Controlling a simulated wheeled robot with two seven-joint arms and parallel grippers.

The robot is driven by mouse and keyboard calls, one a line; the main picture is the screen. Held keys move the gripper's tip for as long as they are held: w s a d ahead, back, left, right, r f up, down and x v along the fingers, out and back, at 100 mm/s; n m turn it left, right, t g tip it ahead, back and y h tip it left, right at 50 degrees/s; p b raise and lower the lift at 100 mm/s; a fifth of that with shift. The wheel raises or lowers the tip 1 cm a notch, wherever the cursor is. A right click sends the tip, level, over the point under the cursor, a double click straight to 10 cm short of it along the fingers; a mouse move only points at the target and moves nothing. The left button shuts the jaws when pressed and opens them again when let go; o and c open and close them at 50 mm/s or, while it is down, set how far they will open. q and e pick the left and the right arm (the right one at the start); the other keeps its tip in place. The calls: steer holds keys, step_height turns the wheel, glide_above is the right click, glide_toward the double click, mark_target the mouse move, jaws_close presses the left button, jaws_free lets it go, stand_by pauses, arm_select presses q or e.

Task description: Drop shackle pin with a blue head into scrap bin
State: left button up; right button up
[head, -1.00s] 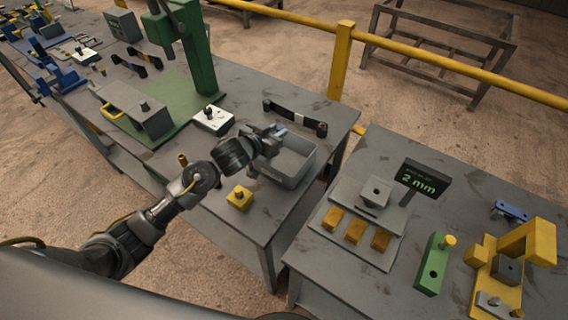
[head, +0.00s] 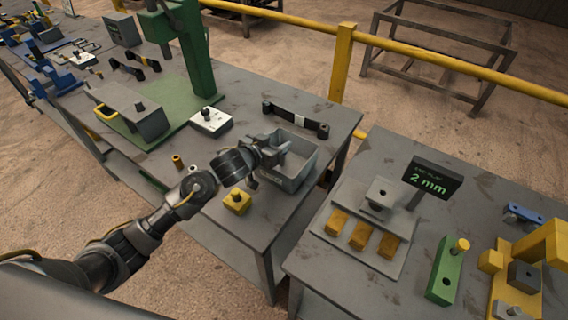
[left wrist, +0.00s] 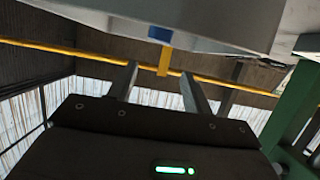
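The scrap bin (head: 291,184) is a grey open box near the right end of the long table. My left gripper (head: 273,149) is over its left rim in the head view. In the left wrist view my left gripper (left wrist: 161,82) has its two fingers apart, with nothing held between them. The bin's grey wall (left wrist: 215,18) fills the top of that view. A small blue patch (left wrist: 160,33) shows at the bin's edge there, beyond the fingertips; it may be the shackle pin's blue head, but I cannot see a shank. My right gripper is out of view.
A yellow block (head: 237,201) stands left of the bin. A green press column (head: 188,55) and a white switch box (head: 210,121) stand further left. A second table (head: 470,205) is at the right, across a gap.

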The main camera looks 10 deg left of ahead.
arm_select(q)
steer(key=shift+s, duration=0.1)
steer(key=v, duration=1)
steer(key=shift+s+a, duration=0.15)
steer(key=shift+s, duration=0.1)
steer(key=shift+r, duration=0.1)
